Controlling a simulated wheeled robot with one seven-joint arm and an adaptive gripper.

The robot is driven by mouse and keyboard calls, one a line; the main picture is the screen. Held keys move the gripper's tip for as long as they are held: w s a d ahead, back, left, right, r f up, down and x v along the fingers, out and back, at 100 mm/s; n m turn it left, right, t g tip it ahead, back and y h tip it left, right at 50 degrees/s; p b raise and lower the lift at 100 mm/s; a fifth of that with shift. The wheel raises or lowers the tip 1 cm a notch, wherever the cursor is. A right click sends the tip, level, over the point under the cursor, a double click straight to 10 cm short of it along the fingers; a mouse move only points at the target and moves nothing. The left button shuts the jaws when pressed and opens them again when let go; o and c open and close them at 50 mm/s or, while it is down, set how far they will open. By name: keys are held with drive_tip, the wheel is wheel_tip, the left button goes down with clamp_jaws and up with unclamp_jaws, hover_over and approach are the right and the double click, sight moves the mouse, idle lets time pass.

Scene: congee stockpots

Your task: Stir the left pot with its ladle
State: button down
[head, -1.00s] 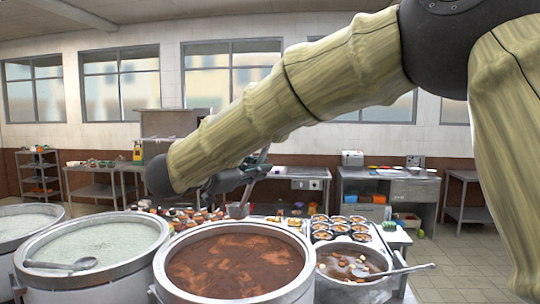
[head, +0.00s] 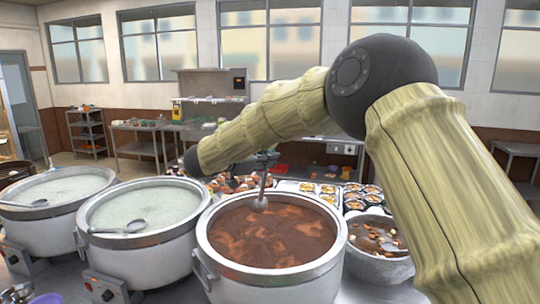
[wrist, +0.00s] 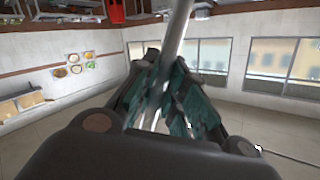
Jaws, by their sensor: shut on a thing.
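My gripper (head: 265,158) is shut on the grey metal handle of a ladle (head: 262,185); the handle also shows between the fingers in the wrist view (wrist: 178,35). The ladle hangs steeply, its bowl low, in front of the far part of a large pot of brown food (head: 203,240). Whether the bowl touches the food I cannot tell. To the left stand a middle pot of whitish congee (head: 160,246) and a leftmost pot of whitish congee (head: 50,226). A ladle (head: 135,227) lies in the middle pot and another ladle (head: 40,203) in the leftmost.
A smaller pot of brown broth (head: 378,268) stands right of the brown pot, partly behind my arm. Trays of filled bowls (head: 325,190) lie behind the pots. A dark bowl (head: 18,293) sits at the front left. Tables and shelves line the back wall.

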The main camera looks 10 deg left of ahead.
wheel_tip(320, 180, down, 16)
drive_tip(key=b, duration=0.7)
drive_tip(key=shift+r, duration=0.15)
idle(0.4)
idle(0.3)
